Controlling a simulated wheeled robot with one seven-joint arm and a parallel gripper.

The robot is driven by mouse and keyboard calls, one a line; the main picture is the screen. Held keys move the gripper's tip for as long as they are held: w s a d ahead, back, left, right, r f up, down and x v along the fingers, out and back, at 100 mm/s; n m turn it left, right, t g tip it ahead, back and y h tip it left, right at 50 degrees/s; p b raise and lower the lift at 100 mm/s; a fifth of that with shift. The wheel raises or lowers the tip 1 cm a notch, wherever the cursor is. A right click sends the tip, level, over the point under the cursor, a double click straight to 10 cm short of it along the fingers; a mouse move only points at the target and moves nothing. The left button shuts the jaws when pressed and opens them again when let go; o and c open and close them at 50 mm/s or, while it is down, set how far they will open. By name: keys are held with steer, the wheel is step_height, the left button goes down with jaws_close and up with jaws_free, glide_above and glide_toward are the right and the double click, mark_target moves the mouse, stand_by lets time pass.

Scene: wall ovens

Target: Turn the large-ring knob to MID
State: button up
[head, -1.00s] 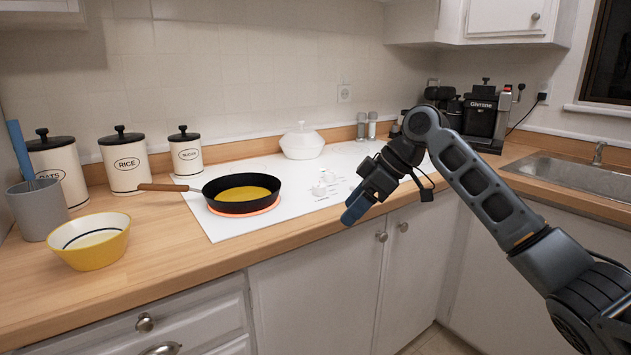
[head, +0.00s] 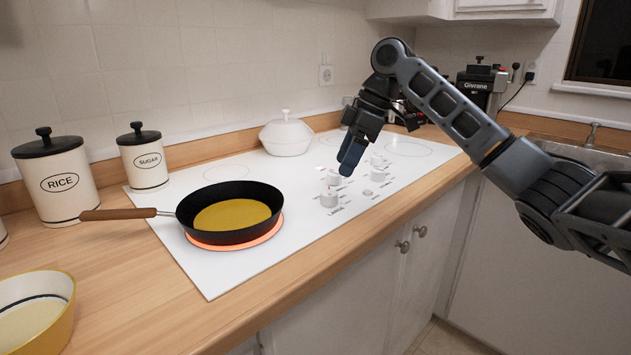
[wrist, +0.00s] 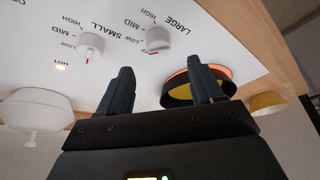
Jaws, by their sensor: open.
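The large-ring knob (head: 329,198) is a white knob beside the LARGE label on the white cooktop (head: 240,262). In the wrist view this knob (wrist: 157,40) has LOW, MID and HIGH printed around it. Its red mark is at the lower edge, nearer LOW than MID or HIGH. My gripper (head: 347,170) is above the knobs, pointing down, apart from the large-ring knob. In the wrist view my gripper's fingers (wrist: 160,80) are spread with nothing between them. The SMALL knob (wrist: 90,43) stands to the left there.
A black pan (head: 230,222) with yellow contents sits on a glowing ring, its wooden handle pointing left. A white lidded pot (head: 287,135) stands at the back. More knobs (head: 377,160) lie close by. An orange HOT light (wrist: 60,66) glows. The cooktop's front strip is clear.

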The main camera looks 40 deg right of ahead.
mark_target(330, 190)
steer(key=x, duration=0.7)
steer(key=shift+w+a+f, duration=0.1)
steer(key=shift+w+f, duration=0.05)
steer(key=shift+f, duration=0.2)
steer(key=shift+c, duration=0.2)
steer(key=c, duration=1)
